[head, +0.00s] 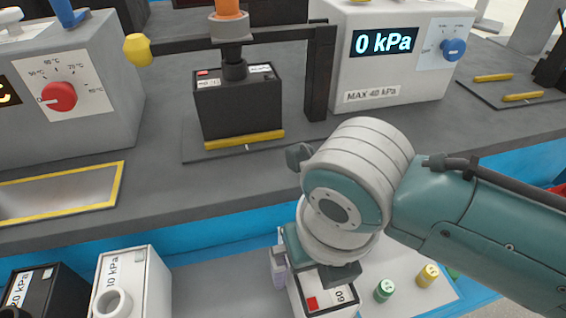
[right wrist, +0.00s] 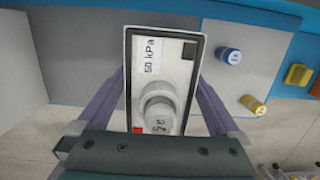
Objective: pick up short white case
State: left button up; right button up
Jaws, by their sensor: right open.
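A white case (head: 322,304) with a dark-edged top and a red square stands below my right gripper, near the bottom of the head view. In the right wrist view the white case (right wrist: 160,65) shows a "50 kPa" label and a round grey-white cap. My right gripper (right wrist: 160,105) is open, with a purple finger on each side of the case. Whether the fingers touch the case I cannot tell. In the head view the right gripper (head: 318,272) partly hides the case. Another white case (head: 135,278), labelled "10 kPa", stands at the lower left. My left gripper is not in view.
A black case (head: 48,290) stands left of the "10 kPa" case. Green (head: 384,290) and yellow (head: 428,275) caps sit right of the gripper.

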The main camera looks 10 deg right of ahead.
jog(key=shift+f, duration=0.45)
jog(key=shift+w, duration=0.1)
jog(key=shift+c, duration=0.2)
jog(key=c, duration=1.4)
jog(key=shift+r, duration=0.1)
jog(key=shift+c, duration=0.2)
jog(key=shift+r, duration=0.1)
